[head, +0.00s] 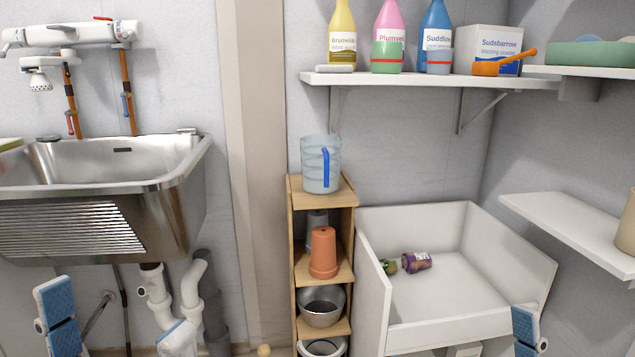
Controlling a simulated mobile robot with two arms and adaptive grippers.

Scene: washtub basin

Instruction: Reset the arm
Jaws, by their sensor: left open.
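My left gripper (116,326) is at the bottom left, in front of the pipes under the steel sink. One finger with a blue pad stands at the far left, and a white finger part shows to its right at the bottom edge. The fingers are wide apart with nothing between them, so it is open and empty. Of my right gripper (526,332), only a white and blue finger part shows at the bottom right, in front of the white basin's front right corner. The rest is cut off by the frame, so its opening cannot be told.
A steel sink (120,240) hangs at left. A narrow wooden shelf (292,235) holds a clear jug (321,165), a terracotta pot (323,252) and a metal bowl (321,308). The white basin (455,300) holds a purple-labelled jar (417,261). Bottles stand on a wall shelf (430,82).

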